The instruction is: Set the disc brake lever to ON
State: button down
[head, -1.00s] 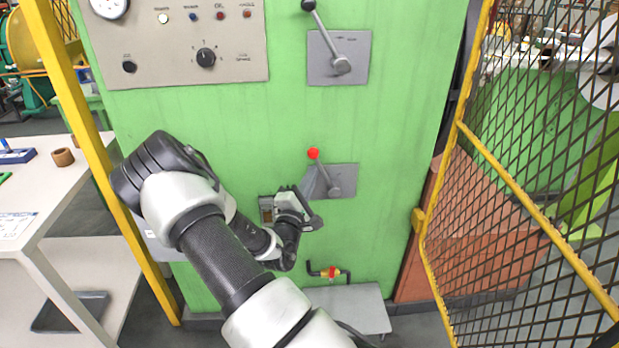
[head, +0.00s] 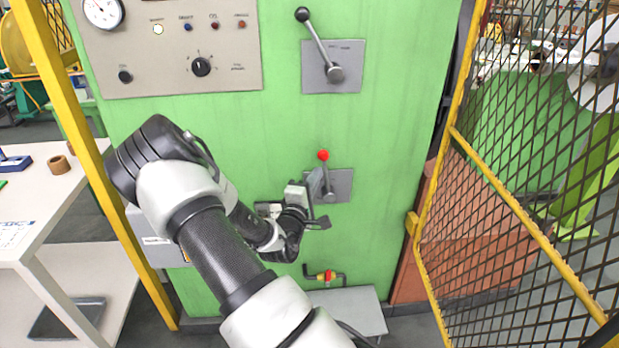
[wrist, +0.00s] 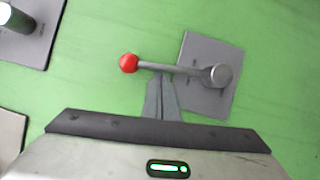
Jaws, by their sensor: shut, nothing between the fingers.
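The red-knobbed lever (head: 325,172) stands nearly upright on its grey plate (head: 342,184), low on the green cabinet. Its labels are too small to read, so I cannot confirm from them that it is the disc brake lever. In the wrist view the red knob (wrist: 129,63) points left and the shaft (wrist: 170,68) runs to a round hub. My gripper (head: 316,183) is at the left side of this lever. In the wrist view its shut, empty fingers (wrist: 160,82) reach the shaft just inside the knob and appear to touch it, not grasp it.
A black-knobbed lever (head: 318,43) on another plate sits above, tilted left. A control panel (head: 170,75) is at upper left. A yellow-framed mesh guard (head: 500,215) stands right, and a table (head: 45,200) left.

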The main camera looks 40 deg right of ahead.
jog(key=d+m, duration=0.1)
jog(key=s+d+r+m+y+p, duration=0.1)
jog(key=shift+s+d+r+m+g, duration=0.1)
jog(key=shift+s+m+g, duration=0.1)
jog(key=shift+m+g, duration=0.2)
jog(key=shift+s+d+m+y, duration=0.45)
jog(key=shift+d+m, duration=0.1)
jog(key=shift+d, duration=0.2)
jog(key=shift+s+d+m+y, duration=0.35)
jog(key=shift+s+d+m, duration=0.15)
jog(key=shift+d, duration=0.25)
jog(key=shift+d, duration=0.1)
